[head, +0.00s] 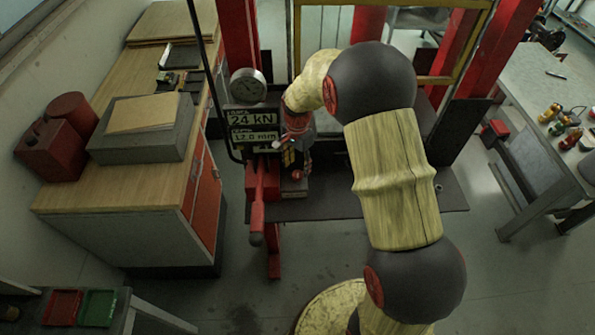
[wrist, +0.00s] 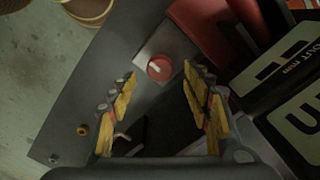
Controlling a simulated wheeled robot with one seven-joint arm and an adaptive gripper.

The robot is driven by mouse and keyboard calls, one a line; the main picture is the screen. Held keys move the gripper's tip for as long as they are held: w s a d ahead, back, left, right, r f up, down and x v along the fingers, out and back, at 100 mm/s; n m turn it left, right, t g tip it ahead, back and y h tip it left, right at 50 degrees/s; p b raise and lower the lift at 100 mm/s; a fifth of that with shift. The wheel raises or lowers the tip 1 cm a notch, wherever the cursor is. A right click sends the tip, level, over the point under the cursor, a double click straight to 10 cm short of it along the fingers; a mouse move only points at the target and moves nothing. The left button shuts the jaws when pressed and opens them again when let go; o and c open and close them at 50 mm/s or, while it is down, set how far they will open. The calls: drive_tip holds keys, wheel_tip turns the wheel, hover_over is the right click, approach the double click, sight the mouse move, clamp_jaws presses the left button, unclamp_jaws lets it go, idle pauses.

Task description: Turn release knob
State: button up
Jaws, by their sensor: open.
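The release knob (wrist: 158,67) is a round red knob with a pale line across its face. It sits on a light square plate on a dark surface in the wrist view. In the head view the red knob (head: 297,174) shows just below my gripper (head: 290,156). In the wrist view my gripper (wrist: 161,76) has its two yellow-padded fingers spread apart. The knob appears between and just beyond the fingertips. Nothing is between the pads. I cannot tell how far the tips are from the knob or whether they touch it.
A display (head: 253,128) reading 24 kN and 12.0 mm stands left of my gripper, with a round gauge (head: 248,85) above it. A red lever (head: 257,212) hangs in front. Red press posts stand behind. A wooden bench (head: 150,190) is at left, with open floor in front.

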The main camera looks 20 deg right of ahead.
sight(297, 173)
drive_tip(key=shift+f, duration=2.05)
drive_tip(key=c, duration=1.1)
drive_tip(key=shift+c, duration=0.3)
